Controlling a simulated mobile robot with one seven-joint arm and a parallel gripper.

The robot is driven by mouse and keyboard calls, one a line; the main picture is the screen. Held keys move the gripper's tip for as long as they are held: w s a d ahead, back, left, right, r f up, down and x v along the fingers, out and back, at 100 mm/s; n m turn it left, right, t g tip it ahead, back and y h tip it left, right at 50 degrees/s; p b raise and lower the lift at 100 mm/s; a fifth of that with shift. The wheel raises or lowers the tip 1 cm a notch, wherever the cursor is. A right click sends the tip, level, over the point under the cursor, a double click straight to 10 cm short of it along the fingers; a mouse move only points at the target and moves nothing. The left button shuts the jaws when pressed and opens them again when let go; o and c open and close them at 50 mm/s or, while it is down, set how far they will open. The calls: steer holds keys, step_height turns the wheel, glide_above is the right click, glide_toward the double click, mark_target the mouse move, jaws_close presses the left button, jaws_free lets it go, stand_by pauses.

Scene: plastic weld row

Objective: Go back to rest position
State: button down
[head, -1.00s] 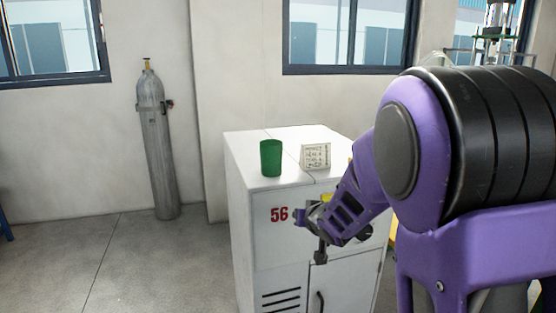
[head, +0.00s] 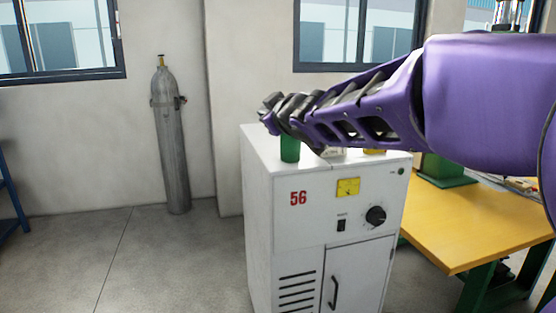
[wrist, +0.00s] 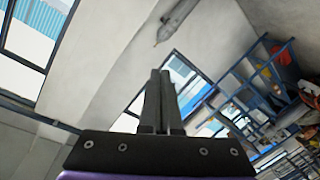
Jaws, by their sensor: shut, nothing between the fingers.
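My gripper (head: 272,112) is at the end of my purple arm, which reaches in from the right across the head view. In that view it is raised in front of the cabinet's top, and its fingers are small and hard to make out. In the wrist view, my gripper's two dark fingers (wrist: 160,85) are side by side and shut, with nothing held. The wrist view is tilted and shows wall, windows and shelving beyond the fingers.
A white cabinet (head: 262,225) marked 56 stands below my arm. A green cup (head: 290,150) on it is partly hidden by my arm. A yellow-topped table (head: 470,225) is at right. A grey gas cylinder (head: 171,140) stands by the wall.

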steer(key=shift+s+a+r+n, duration=0.2)
steer(key=shift+a+r+n, duration=0.05)
steer(key=shift+r+n, duration=0.25)
